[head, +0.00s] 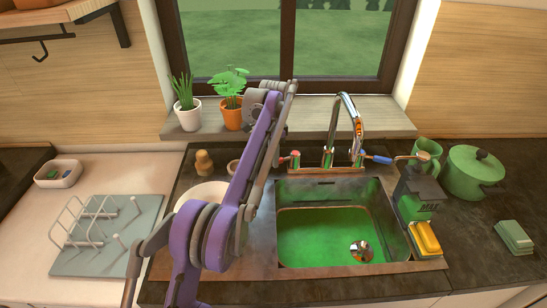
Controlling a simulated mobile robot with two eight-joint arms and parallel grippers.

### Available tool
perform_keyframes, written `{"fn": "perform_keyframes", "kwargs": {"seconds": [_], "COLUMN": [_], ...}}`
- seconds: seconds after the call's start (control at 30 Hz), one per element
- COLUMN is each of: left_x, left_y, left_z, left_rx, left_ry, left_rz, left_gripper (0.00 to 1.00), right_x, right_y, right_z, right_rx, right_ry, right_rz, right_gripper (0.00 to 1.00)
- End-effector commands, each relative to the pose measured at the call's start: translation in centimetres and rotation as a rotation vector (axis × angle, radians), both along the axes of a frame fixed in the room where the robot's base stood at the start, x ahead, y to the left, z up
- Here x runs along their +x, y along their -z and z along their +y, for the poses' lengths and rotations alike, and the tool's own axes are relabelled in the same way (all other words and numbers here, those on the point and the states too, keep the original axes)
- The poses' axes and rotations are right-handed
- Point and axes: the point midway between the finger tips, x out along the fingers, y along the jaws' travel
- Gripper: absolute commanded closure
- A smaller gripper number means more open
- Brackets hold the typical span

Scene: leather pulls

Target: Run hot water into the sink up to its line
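The sink (388,222) is a metal basin with a green sheen inside. A thin brownish line (325,208) runs around its inner wall, and a round metal drain piece (361,251) shows at the bottom. I cannot tell whether it holds water. The chrome tap (346,110) arches behind the sink, with no stream visible below its spout. A red-marked handle (295,156) is on its left and a blue-marked handle (376,158) on its right. My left gripper (281,159) is close to the red handle, partly hidden by my arm; contact and finger opening are unclear. My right gripper is not in view.
A drying rack (92,222) is at left. Potted plants (187,113) line the sill. My arm covers part of a white plate (198,195).

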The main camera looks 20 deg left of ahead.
Motion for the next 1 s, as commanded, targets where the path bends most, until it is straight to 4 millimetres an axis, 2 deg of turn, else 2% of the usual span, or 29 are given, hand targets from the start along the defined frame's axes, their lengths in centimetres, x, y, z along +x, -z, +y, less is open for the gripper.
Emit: {"fn": "perform_keyframes", "kwargs": {"seconds": [0.03, 0.1, 0.13, 1.0], "left_x": [0.0, 0.0, 0.0, 0.0], "left_y": [0.0, 0.0, 0.0, -0.01], "left_z": [0.0, 0.0, 0.0, 0.03], "left_rx": [0.0, 0.0, 0.0, 0.0], "left_ry": [0.0, 0.0, 0.0, 0.0], "left_rz": [0.0, 0.0, 0.0, 0.0], "left_gripper": [0.86, 0.99, 1.0, 1.0], "right_x": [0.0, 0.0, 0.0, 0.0], "right_y": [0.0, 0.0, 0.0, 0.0], "right_z": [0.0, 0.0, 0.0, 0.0], "right_rx": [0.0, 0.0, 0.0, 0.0], "right_ry": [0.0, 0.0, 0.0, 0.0], "right_rz": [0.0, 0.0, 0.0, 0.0], "right_gripper": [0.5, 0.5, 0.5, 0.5]}}
